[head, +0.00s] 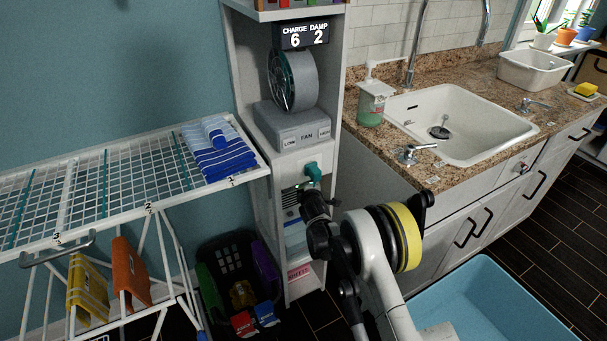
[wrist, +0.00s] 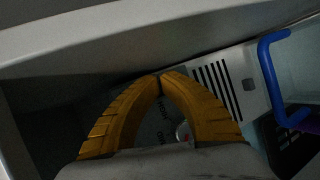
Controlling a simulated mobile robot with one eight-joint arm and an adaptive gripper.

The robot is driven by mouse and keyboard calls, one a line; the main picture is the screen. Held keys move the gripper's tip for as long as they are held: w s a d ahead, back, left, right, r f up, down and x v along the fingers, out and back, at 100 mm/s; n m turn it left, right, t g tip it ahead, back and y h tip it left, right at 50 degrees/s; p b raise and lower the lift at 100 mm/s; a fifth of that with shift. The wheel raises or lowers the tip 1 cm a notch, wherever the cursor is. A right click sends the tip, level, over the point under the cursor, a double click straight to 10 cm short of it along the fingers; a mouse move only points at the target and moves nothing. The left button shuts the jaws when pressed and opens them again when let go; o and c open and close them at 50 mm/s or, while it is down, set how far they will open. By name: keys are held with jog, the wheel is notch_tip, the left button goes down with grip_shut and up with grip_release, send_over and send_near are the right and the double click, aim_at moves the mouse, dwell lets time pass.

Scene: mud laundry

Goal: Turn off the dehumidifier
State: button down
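The dehumidifier (head: 291,212) appears to be the white unit with dark vent slots in the lower bay of the narrow shelf, partly hidden behind my arm. In the wrist view its vented white front (wrist: 213,88) shows at upper right, with a small grey square on it. My gripper (wrist: 160,76) has yellow fingers whose tips meet in front of a dark surface, left of the vents. Through the arch between the fingers, faint lettering and a small pale, reddish round part (wrist: 184,132) show. I cannot tell whether the fingertips touch the unit.
A blue handle (wrist: 272,75) stands right of the vents. Above the bay are a teal fitting (head: 314,172) and a fan (head: 293,80). A drying rack (head: 100,190) stands left, a basket (head: 228,262) below it. A sink counter (head: 395,155) and blue tub (head: 490,300) are right.

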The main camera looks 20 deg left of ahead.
jog(key=shift+w+a, duration=0.15)
jog(key=shift+w+a, duration=0.15)
jog(key=shift+a, duration=0.05)
dwell(0.3)
jog(key=shift+w+a+r, duration=0.1)
jog(key=shift+w+a, duration=0.15)
jog(key=shift+a, duration=0.05)
dwell(0.8)
jog(key=shift+s+d, duration=0.6)
jog(key=shift+s+d+f, duration=0.2)
jog(key=shift+s+d, duration=0.6)
jog(key=shift+d, duration=0.15)
jog(key=shift+s+d+f, duration=0.15)
jog(key=shift+s+d, duration=0.65)
jog(key=shift+d, duration=0.15)
